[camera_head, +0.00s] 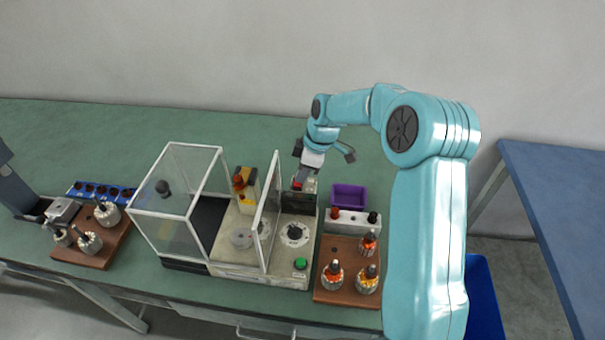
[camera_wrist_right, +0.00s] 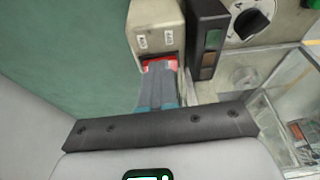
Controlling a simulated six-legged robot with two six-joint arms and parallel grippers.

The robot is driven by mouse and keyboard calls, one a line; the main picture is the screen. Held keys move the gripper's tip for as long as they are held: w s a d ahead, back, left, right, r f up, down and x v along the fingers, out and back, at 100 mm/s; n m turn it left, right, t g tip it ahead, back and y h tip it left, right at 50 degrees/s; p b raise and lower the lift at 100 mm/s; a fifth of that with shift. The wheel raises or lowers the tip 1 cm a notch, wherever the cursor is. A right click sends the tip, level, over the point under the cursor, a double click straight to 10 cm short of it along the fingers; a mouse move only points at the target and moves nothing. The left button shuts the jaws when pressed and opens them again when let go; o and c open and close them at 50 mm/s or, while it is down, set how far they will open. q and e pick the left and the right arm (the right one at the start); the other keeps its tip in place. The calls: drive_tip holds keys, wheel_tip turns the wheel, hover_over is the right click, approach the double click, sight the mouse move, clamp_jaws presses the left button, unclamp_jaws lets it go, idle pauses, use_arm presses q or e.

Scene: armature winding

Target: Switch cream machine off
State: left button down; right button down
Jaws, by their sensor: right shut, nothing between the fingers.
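The cream machine (camera_head: 228,251) stands on the green bench, with a clear guard box (camera_head: 181,190) at its left and a clear panel beside it. Its dark dial (camera_head: 294,232) and green button (camera_head: 300,263) face up at the front right. In the right wrist view, a red rocker switch (camera_wrist_right: 160,62) sits on a cream switch box (camera_wrist_right: 157,25) with two small labels. My right gripper (camera_wrist_right: 161,78) is shut and empty, its fingertips at the red switch and partly covering it. In the head view, the right gripper (camera_head: 299,182) is behind the dial.
A purple tray (camera_head: 349,196) and a wooden board (camera_head: 346,290) with several armatures stand right of the machine. Another wooden board (camera_head: 88,255) with armatures and a blue rack (camera_head: 97,190) are at the left. The back of the bench is clear.

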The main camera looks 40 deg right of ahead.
drive_tip(key=shift+w+d+f, duration=0.1)
drive_tip(key=shift+w+d, duration=0.15)
drive_tip(key=shift+d, duration=0.05)
drive_tip(key=shift+s, duration=0.1)
drive_tip(key=v, duration=1.6)
drive_tip(key=shift+r+b, duration=0.25)
drive_tip(key=shift+b, duration=0.2)
